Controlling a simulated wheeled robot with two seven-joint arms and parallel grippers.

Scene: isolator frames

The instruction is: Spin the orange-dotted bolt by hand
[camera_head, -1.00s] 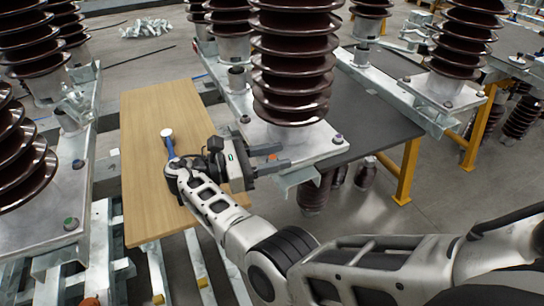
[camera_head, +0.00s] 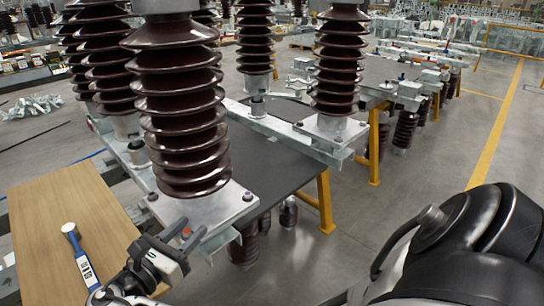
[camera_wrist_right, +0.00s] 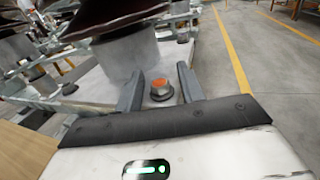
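The orange-dotted bolt (camera_wrist_right: 161,88) stands on the metal base plate (camera_wrist_right: 100,87) in the right wrist view. It has a grey hex head with an orange top. My right gripper (camera_wrist_right: 158,85) is open, with one finger on each side of the bolt and visible gaps to both. In the head view the right gripper (camera_head: 185,236) is at the near corner of the base plate below the large brown insulator (camera_head: 185,110), and the bolt's orange (camera_head: 186,232) shows between its fingers. My left gripper is not in view.
A wooden board (camera_head: 40,225) at the left carries a hammer (camera_head: 80,255) with a blue handle. Bolts (camera_head: 247,196) sit at other corners of the plate. More insulators (camera_head: 338,60) stand behind on a dark table with yellow legs (camera_head: 326,200). Open floor lies at the right.

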